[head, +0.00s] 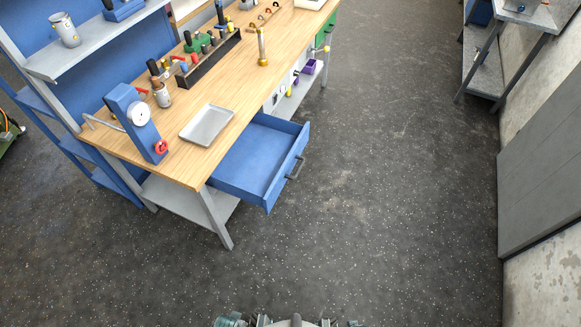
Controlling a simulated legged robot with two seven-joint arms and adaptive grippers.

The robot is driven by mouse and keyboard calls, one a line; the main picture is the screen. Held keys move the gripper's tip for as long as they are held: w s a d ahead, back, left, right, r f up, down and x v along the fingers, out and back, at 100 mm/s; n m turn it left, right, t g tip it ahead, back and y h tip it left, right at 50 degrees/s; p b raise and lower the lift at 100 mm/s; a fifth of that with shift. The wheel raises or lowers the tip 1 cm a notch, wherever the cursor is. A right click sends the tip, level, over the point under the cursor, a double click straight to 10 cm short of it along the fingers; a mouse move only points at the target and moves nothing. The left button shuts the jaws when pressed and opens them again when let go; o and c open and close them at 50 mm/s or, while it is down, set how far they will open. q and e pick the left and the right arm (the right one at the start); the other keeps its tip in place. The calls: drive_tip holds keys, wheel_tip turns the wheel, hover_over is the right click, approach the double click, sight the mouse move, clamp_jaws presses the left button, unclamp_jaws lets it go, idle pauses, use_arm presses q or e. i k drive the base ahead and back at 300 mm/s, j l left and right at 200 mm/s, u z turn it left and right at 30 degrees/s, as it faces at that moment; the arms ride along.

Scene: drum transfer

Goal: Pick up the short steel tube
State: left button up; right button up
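A slim upright tube (262,47) with a wider foot stands on the wooden workbench (225,85), near its right edge. It looks shiny and yellowish, so I cannot tell for sure that it is the short steel tube. Nothing touches it. Neither of my grippers can be made out; only some teal and grey parts of my own body show at the bottom edge, far below the bench.
A blue drawer (258,160) stands open from the bench front, empty. A grey tray (207,125), a blue gauge press (136,120) and a black tool rack (210,60) are on the bench. A grey cabinet (540,160) is at right. The floor between is clear.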

sight(263, 61)
drive_tip(key=i+l+z, duration=0.4)
drive_tip(key=i, duration=0.6)
drive_tip(key=i+z, duration=0.4)
drive_tip(key=i, duration=0.6)
drive_tip(key=i+u, duration=0.4)
drive_tip(key=i+l+u, duration=0.1)
drive_tip(key=i+u, duration=0.25)
drive_tip(key=i+l+u, duration=0.2)
drive_tip(key=u, duration=0.2)
drive_tip(key=i+l+u, duration=0.35)
drive_tip(key=i, duration=0.05)
